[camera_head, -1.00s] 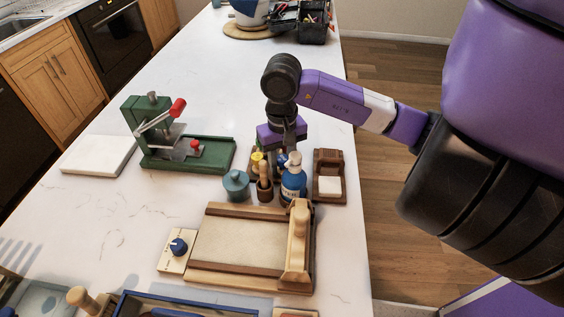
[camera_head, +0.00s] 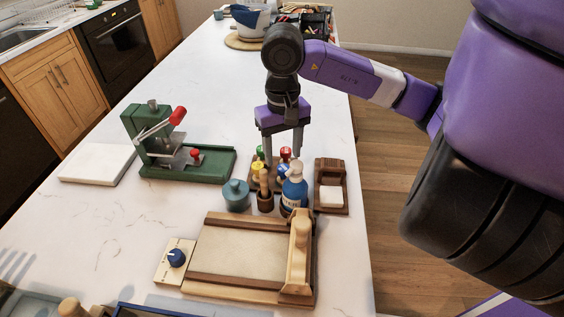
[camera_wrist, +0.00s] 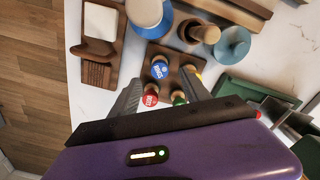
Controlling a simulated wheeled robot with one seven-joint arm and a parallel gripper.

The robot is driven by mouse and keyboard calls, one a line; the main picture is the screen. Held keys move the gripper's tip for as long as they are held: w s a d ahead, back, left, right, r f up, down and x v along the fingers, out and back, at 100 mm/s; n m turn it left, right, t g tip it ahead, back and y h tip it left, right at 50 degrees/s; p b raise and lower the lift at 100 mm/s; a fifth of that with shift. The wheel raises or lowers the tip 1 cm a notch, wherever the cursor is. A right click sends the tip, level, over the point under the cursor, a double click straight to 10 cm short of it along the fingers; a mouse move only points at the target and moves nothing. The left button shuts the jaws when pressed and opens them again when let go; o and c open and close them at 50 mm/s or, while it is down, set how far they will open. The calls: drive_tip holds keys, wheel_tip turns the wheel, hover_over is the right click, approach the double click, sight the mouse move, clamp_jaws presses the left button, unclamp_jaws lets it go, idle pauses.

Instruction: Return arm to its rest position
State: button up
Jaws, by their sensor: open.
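My gripper (camera_head: 283,154) is open and empty. It hangs from my purple arm above a small wooden rack (camera_head: 262,184) with several corked pieces in red, yellow, blue and green. In the wrist view the two grey fingers (camera_wrist: 168,100) point down toward the rack (camera_wrist: 168,62), spread to either side of the colored tops. The fingertips look to be above the tops; I cannot tell the exact gap. Part of the rack is hidden by a blue bottle (camera_head: 294,190) in the head view.
A teal lidded jar (camera_head: 236,195), a wooden pot with a tool (camera_head: 265,195) and a wooden holder with a white block (camera_head: 332,195) stand close around the rack. A green press (camera_head: 190,165) is at left and a wooden slab board (camera_head: 245,250) in front.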

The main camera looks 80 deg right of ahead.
drive_tip(key=shift+r, duration=0.35)
